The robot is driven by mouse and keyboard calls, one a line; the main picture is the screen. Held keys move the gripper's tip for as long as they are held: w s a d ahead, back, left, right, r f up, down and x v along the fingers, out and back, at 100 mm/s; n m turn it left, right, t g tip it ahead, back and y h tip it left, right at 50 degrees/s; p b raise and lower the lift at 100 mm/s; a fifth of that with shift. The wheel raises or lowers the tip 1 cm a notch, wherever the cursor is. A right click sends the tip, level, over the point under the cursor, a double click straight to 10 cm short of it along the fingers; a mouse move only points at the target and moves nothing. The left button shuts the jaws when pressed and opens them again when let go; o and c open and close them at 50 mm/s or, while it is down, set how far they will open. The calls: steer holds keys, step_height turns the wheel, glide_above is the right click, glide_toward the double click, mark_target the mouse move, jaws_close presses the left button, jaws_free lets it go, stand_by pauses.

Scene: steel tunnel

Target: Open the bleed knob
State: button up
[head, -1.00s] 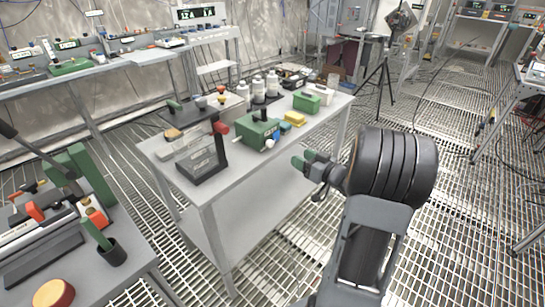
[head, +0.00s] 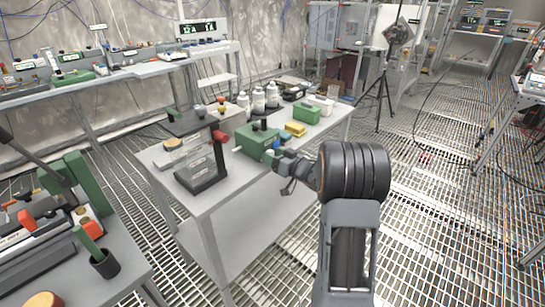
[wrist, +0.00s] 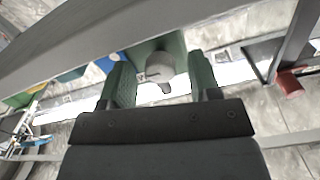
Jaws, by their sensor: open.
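A green box (head: 252,139) stands on the grey table, with a dark fitting on top. In the wrist view the box's green face (wrist: 160,48) carries a pale grey knob (wrist: 159,66) with a small tapered lever, which I take to be the bleed knob. My gripper (wrist: 160,80) is open, with one green finger on each side of the knob. I see no clear contact. In the head view my gripper (head: 270,159) is at the box's front and partly hides that face. A blue part (head: 276,143) sits just to the right.
A clear-sided stand with a red knob (head: 219,136) is left of the box. A yellow block (head: 296,128), a green case (head: 306,113) and white bottles (head: 258,100) are further back. A second bench (head: 120,272) is at the front left. The grated floor on the right is open.

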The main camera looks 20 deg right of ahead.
steer(key=shift+w+a, duration=0.15)
steer(key=shift+w, duration=0.15)
steer(key=c, duration=0.9)
